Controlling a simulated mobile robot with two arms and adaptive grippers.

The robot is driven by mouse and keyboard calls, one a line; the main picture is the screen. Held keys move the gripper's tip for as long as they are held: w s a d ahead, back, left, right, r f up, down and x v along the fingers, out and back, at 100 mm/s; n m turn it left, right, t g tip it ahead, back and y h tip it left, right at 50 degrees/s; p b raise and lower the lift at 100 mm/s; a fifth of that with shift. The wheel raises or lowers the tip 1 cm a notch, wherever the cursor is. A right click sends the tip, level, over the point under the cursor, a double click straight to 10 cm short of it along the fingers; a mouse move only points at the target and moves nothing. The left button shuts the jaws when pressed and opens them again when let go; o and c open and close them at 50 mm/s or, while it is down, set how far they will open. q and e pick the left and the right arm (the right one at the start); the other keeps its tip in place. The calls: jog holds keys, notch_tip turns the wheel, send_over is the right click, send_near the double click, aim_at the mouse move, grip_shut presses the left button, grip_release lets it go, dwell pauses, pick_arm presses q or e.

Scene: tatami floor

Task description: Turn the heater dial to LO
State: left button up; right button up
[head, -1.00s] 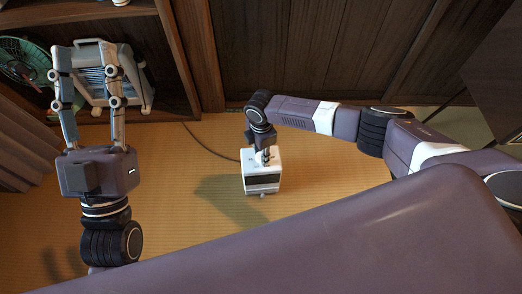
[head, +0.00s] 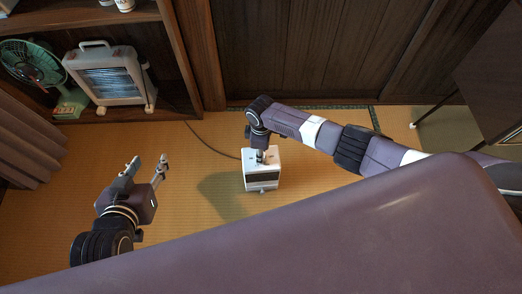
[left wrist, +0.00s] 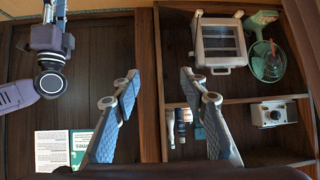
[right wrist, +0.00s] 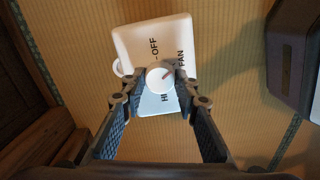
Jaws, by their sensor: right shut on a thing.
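The small white heater (head: 262,181) stands on the tatami near the middle of the head view. Its top fills the upper middle of the right wrist view (right wrist: 130,45), with OFF, FAN and HI lettering around a round white dial (right wrist: 157,81). The LO label cannot be seen. The dial's reddish mark points up and right, between OFF and FAN. My right gripper (right wrist: 160,82) reaches down from above and is shut on the dial, a finger at each side. My left gripper (head: 147,166) is open and empty, left of the heater and well apart from it.
A wooden shelf holds a green fan (head: 34,66) and a larger white electric heater (head: 108,76) at the back left. A dark cord (head: 207,146) runs from the small heater towards the shelf. A dark cabinet (head: 490,75) stands at right. Tatami around the heater is clear.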

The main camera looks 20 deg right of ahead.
jog(key=m+p, duration=0.1)
jog(key=m, duration=0.1)
jog(key=shift+s+a+r+m, duration=0.1)
jog(key=shift+m, duration=0.3)
jog(key=m+p, duration=0.1)
jog(key=m, duration=0.2)
jog(key=shift+m+p, duration=0.3)
jog(key=shift+p, duration=0.05)
jog(key=shift+m, duration=0.9)
pick_arm(q)
jog(key=s+a+f+g+y, duration=0.1)
jog(key=s+a+f+g, duration=0.1)
jog(key=s, duration=0.5)
jog(key=s+a+f+g+y+p, duration=0.1)
jog(key=s+a+f+g, duration=0.1)
jog(key=s+f+g, duration=0.2)
jog(key=shift+s+a+g, duration=0.35)
jog(key=shift+s+g, duration=0.35)
jog(key=shift+s, duration=0.95)
pick_arm(e)
jog(key=shift+m, duration=1.8)
jog(key=o, duration=1.1)
jog(key=shift+o, duration=0.2)
